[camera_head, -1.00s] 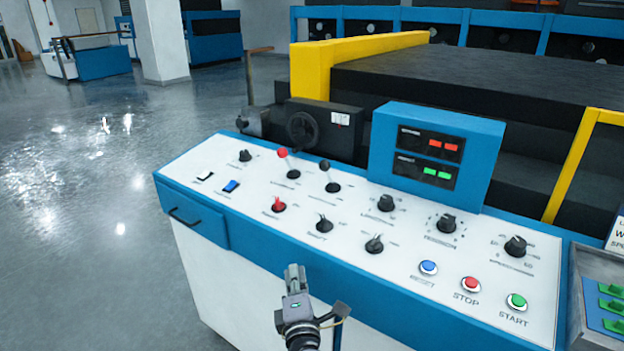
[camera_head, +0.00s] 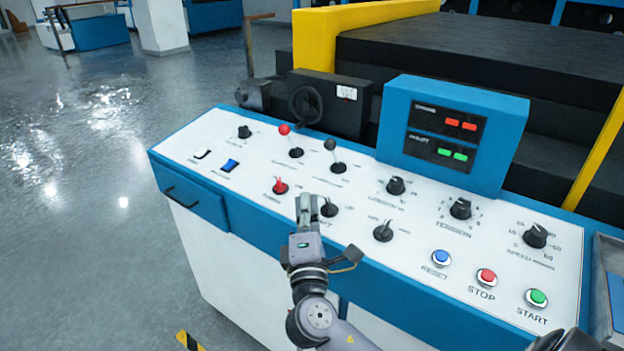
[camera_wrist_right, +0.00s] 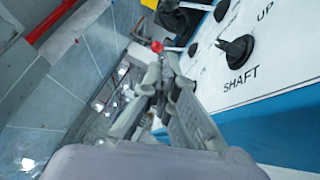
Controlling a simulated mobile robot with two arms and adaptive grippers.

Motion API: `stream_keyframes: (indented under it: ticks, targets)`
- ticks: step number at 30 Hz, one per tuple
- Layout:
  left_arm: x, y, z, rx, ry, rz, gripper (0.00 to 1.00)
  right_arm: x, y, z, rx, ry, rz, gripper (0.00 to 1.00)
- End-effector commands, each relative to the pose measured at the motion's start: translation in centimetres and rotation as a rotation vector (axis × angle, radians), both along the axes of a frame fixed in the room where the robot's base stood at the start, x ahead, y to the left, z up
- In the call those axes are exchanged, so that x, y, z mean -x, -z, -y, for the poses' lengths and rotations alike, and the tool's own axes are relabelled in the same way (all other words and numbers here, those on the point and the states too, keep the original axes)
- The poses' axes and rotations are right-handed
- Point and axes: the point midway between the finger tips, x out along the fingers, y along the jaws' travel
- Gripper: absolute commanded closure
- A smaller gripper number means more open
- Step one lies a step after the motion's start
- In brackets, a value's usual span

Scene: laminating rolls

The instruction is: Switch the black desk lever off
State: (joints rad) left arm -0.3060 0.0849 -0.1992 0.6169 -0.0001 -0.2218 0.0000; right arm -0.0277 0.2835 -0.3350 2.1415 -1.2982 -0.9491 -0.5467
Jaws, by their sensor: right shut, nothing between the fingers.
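The black desk lever (camera_head: 334,158) has a black ball on a thin metal stem and stands upright on the white panel. A similar lever with a red ball (camera_head: 287,141) stands to its left. My right gripper (camera_head: 306,203) is shut and empty, over the panel's front part between the red switch and the black SHAFT knob. It appears nearer the front edge than the black lever and apart from it. In the right wrist view the fingers (camera_wrist_right: 165,70) point toward a red ball (camera_wrist_right: 157,46); the black lever is not clear there. My left gripper is out of view.
The SHAFT knob (camera_head: 328,207) is close beside the gripper. A red switch (camera_head: 279,188), more black knobs and several push buttons share the panel (camera_head: 225,140). A blue display box (camera_head: 452,130) rises behind. Open floor lies left of the desk.

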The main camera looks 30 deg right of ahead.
Motion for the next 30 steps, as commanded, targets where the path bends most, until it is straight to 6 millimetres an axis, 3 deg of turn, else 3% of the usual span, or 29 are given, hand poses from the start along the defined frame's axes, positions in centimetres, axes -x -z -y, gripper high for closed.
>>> stream_keyframes:
  ticks: [5,14,21,30]
  targets:
    - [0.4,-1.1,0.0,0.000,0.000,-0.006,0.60,-2.7,-1.3,1.6,0.004,0.002,0.004,1.00]
    - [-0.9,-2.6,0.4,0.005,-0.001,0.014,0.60,-8.0,-2.8,4.7,0.002,0.003,0.002,1.00]
    - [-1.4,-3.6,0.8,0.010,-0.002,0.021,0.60,-8.4,-3.6,7.6,0.002,0.000,0.000,1.00]
    - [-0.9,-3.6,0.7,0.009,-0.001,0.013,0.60,-8.5,-3.6,8.2,-0.001,0.000,0.000,1.00]
